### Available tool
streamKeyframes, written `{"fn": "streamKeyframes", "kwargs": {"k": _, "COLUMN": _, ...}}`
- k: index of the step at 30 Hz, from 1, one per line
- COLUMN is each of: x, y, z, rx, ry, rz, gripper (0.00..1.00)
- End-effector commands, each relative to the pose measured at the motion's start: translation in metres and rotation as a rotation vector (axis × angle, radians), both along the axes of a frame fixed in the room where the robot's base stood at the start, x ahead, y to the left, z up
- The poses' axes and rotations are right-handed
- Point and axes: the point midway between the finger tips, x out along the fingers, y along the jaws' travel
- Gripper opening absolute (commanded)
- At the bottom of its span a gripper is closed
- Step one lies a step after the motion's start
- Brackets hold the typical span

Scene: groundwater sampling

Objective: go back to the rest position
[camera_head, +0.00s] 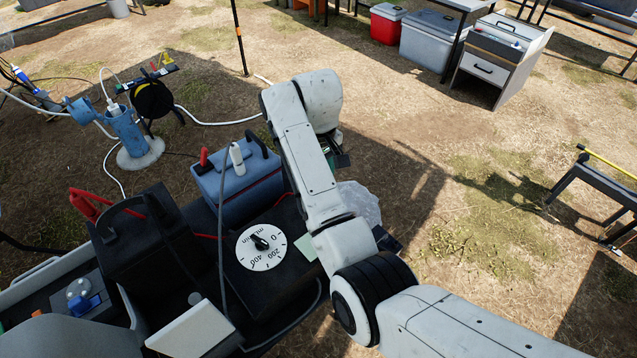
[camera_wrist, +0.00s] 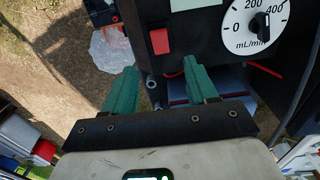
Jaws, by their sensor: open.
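In the wrist view my gripper (camera_wrist: 158,90) shows two green fingers standing well apart, with nothing between them. They point toward the front of a black control box (camera_wrist: 180,60), which carries a red switch and a white mL/min dial (camera_wrist: 252,27). The gripper is mostly hidden behind the arm there. The dial also shows in the head view (camera_head: 262,247), with its black knob in the middle.
A blue battery (camera_head: 238,185) with a red clamp stands behind the box. A clear plastic bag (camera_head: 358,204) lies right of the arm. A blue well pipe (camera_head: 128,130) and hose reel stand at the left.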

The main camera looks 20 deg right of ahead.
Motion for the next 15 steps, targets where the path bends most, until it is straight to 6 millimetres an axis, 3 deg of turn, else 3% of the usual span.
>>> {"fn": "streamKeyframes", "kwargs": {"k": 15, "x": 0.0, "y": 0.0, "z": 0.006, "rx": 0.0, "ry": 0.0, "rz": 0.0, "gripper": 0.57}}
